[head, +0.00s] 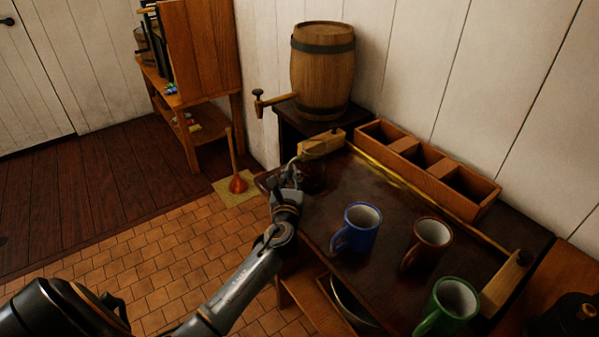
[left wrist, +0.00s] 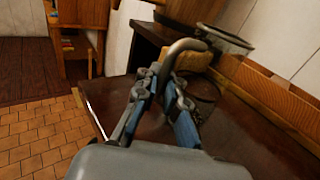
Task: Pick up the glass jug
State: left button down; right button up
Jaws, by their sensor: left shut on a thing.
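The glass jug (head: 316,177) is a dark, see-through vessel at the far left end of the dark table, and my gripper partly hides it. In the left wrist view its grey rim (left wrist: 228,38) and curved handle (left wrist: 184,46) show clearly, with the clear body hard to make out against the table. My left gripper (head: 289,177) is at the jug's left side. In the left wrist view the blue-padded fingers of my left gripper (left wrist: 163,85) are shut on the handle. I cannot tell whether the jug touches the table. My right gripper is not in view.
A blue mug (head: 357,228), a brown mug (head: 427,244) and a green mug (head: 448,305) stand on the table (head: 325,215). A wooden divided box (head: 440,178) runs along the wall. A barrel (head: 322,75) with a tap stands behind. Tiled floor lies open at left.

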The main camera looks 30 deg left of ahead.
pick_arm(q)
jog(key=shift+r, duration=0.75)
jog(key=s+d+r+p, duration=0.1)
jog(key=s+d+r, duration=0.1)
jog(key=s+r, duration=0.3)
jog(key=s+d+r+p, duration=0.1)
jog(key=s+d+r, duration=0.1)
jog(key=s+r, duration=0.4)
jog(key=shift+s+d+r, duration=0.3)
jog(key=shift+s, duration=0.85)
jog(key=shift+f, duration=0.1)
